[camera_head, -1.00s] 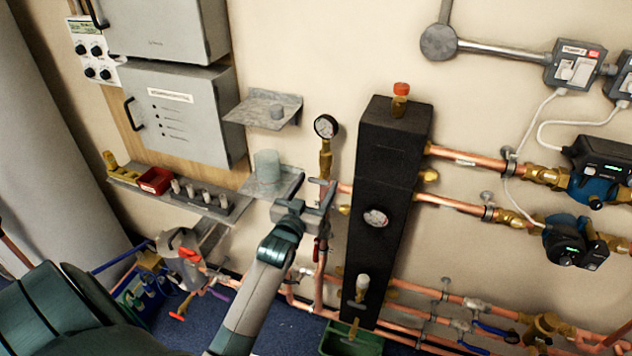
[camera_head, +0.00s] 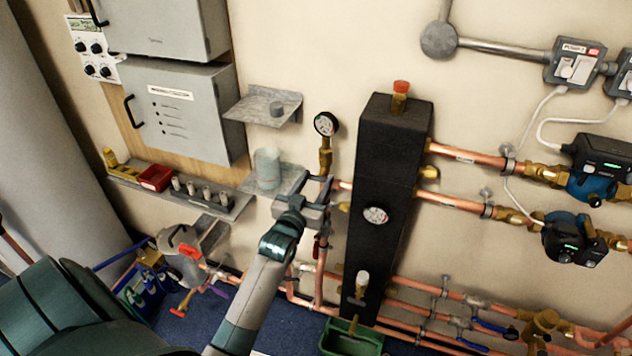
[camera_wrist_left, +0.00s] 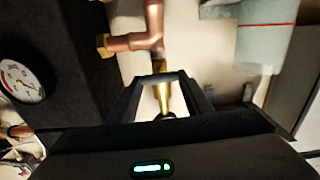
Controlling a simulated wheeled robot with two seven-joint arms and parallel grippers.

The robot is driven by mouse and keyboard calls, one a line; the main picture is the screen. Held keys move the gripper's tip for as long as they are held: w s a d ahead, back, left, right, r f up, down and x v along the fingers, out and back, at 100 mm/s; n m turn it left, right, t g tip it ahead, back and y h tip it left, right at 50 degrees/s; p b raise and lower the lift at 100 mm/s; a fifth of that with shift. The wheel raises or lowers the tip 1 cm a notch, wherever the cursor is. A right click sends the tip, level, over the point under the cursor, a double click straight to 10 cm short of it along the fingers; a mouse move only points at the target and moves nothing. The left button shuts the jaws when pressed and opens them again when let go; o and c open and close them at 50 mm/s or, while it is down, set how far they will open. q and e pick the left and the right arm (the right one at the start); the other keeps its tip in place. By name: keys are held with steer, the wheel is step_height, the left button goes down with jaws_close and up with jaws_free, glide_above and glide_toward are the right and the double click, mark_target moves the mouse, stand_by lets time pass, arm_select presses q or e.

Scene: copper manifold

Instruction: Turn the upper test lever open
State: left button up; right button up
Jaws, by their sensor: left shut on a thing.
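My left gripper (camera_head: 322,192) reaches in from the lower left to the vertical copper pipe just left of the tall black vessel, below the pressure gauge (camera_head: 326,124). In the left wrist view the two fingers (camera_wrist_left: 162,82) come close together, with a brass valve part (camera_wrist_left: 163,98) showing between them. The gripper is shut on what appears to be the upper test lever; the lever itself is mostly hidden by the fingers, so its angle cannot be told. My right gripper is not in view.
The black vessel (camera_head: 378,240) stands close on the right, with a dial. A grey shelf (camera_head: 290,180) holding a pale cup (camera_head: 267,168) is close on the left. Copper pipes (camera_head: 465,158) run to the right. A green tub (camera_head: 360,343) sits below on the floor.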

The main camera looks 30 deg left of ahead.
arm_select(q)
steer(key=n+p, duration=0.1)
steer(key=n, duration=0.2)
steer(key=shift+a+n, duration=0.1)
steer(key=shift+n, duration=0.3)
steer(key=n+p, duration=0.1)
steer(key=n, duration=0.3)
steer(key=shift+a+p, duration=0.1)
steer(key=shift+p, duration=0.3)
steer(key=n+p, duration=0.1)
steer(key=n, duration=0.4)
steer(key=shift+f, duration=0.1)
steer(key=n, duration=0.4)
steer(key=shift+f+n+p, duration=0.15)
steer(key=shift+n+p, duration=0.15)
steer(key=shift+p, duration=0.1)
steer(key=o, duration=1.1)
steer(key=shift+c, duration=0.2)
